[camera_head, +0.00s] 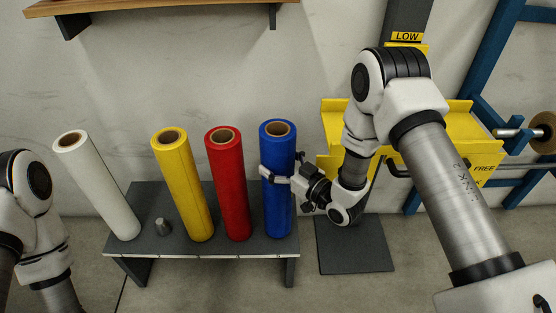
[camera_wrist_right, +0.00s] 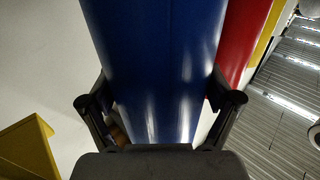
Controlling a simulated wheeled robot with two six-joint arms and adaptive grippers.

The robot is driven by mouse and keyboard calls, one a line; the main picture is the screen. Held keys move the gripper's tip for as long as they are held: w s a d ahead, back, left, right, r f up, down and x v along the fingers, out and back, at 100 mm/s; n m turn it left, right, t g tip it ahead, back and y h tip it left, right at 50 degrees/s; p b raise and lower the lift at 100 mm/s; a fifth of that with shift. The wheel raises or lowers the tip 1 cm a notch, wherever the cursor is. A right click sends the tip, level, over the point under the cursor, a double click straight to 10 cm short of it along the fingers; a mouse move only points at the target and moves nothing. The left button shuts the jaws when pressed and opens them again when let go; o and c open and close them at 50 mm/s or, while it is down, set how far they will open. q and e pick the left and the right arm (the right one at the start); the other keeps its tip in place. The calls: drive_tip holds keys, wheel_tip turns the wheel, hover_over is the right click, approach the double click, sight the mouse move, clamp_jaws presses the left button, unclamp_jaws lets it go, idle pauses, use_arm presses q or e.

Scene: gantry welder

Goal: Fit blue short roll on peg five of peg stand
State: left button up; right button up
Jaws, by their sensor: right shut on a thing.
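The blue roll (camera_head: 277,190) stands upright at the right end of the dark grey peg stand (camera_head: 150,200). Its lower end appears to be at the stand's top; the peg under it is hidden. My right gripper (camera_head: 275,178) is shut around the blue roll at mid-height, coming in from the right. In the right wrist view the blue roll (camera_wrist_right: 160,60) runs between the two fingers of the gripper (camera_wrist_right: 163,100). A bare metal peg (camera_head: 162,227) shows between the white and yellow rolls. My left gripper is outside the views; only part of that arm shows at the left edge.
A red roll (camera_head: 228,185) stands just left of the blue one, then a yellow roll (camera_head: 183,185) and a white roll (camera_head: 97,185). A yellow cart (camera_head: 455,120) and blue frame (camera_head: 488,75) are at right. A wooden shelf (camera_head: 130,4) hangs above.

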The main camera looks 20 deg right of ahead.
drive_tip(key=shift+f+b, duration=0.6)
drive_tip(key=shift+f, duration=0.15)
drive_tip(key=o, duration=1.5)
drive_tip(key=shift+r, duration=0.1)
drive_tip(key=shift+o, duration=0.2)
drive_tip(key=shift+s+f, duration=0.1)
drive_tip(key=shift+f, duration=0.15)
drive_tip(key=v, duration=1.2)
